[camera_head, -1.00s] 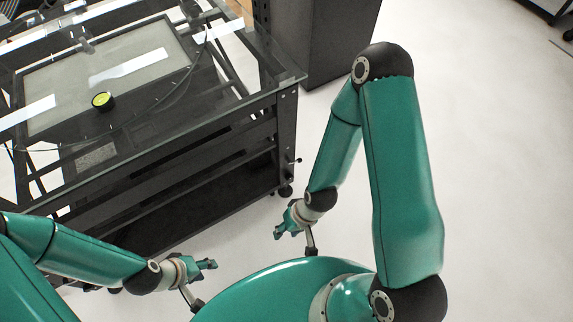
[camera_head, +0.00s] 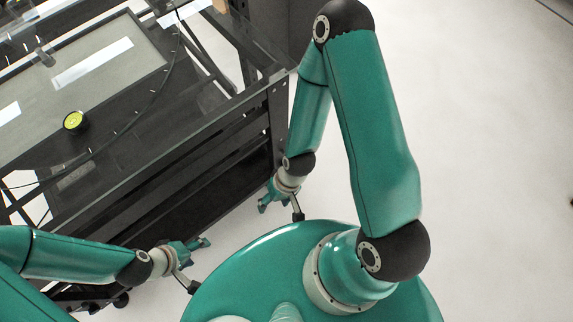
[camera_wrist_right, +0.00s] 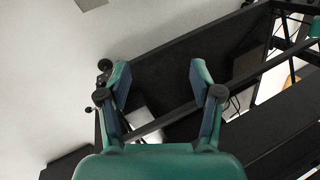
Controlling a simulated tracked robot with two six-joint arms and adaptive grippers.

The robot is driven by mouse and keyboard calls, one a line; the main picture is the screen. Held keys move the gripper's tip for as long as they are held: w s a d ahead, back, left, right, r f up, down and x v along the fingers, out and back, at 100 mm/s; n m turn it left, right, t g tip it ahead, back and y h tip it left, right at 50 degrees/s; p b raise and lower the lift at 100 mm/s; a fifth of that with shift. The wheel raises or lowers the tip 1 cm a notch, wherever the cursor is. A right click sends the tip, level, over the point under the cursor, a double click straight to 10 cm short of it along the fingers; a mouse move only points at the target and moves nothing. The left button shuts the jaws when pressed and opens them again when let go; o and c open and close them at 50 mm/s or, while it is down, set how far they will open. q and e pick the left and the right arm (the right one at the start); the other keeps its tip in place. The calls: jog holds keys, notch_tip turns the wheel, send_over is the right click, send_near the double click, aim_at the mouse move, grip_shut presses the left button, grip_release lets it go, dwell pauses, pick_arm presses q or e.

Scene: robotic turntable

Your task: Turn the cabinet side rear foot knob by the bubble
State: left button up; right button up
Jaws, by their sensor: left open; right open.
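The bubble level (camera_head: 75,122), a round black case with a yellow-green face, lies on the glass-topped frame (camera_head: 232,95). In the head view my right forearm covers the frame's near right corner and its foot. In the right wrist view a small dark knob (camera_wrist_right: 88,109) and a black caster (camera_wrist_right: 104,66) show left of the fingers; I cannot tell which foot this is. My right gripper (camera_head: 265,203) is open and empty beside the frame's lower side; its spread fingers show in the wrist view (camera_wrist_right: 162,85). My left gripper (camera_head: 207,243) is open and empty near the frame's front. The bubble's position is too small to read.
A dark grey cabinet (camera_head: 285,22) stands behind the frame's right end. A black cable (camera_head: 150,95) crosses the top. The pale floor (camera_head: 480,150) is clear to the right.

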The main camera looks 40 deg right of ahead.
jog(key=s+f+m+g+y+b, duration=0.25)
jog(key=f+b, duration=0.25)
jog(key=f, duration=0.4)
jog(key=s+f+m+g+y+b, duration=0.1)
jog(key=s+f+m+y+b, duration=0.1)
jog(key=s+f+m+b, duration=0.5)
jog(key=w+f+m+t+y+b, duration=0.3)
jog(key=w+f+t+y+b, duration=0.3)
jog(key=f, duration=0.5)
jog(key=w+d+f+m+t+h+b, duration=0.4)
jog(key=d+f+m+t+h, duration=0.15)
jog(key=d+t, duration=0.35)
jog(key=w+d+f+m+t+h+b, duration=0.45)
jog(key=d+f+t+h, duration=0.2)
jog(key=d, duration=0.55)
jog(key=w+a+b, duration=0.2)
jog(key=w+a, duration=0.1)
jog(key=w, duration=1.2)
jog(key=shift+f+m+y, duration=0.35)
jog(key=shift+y, duration=0.1)
jog(key=shift+c, duration=0.4)
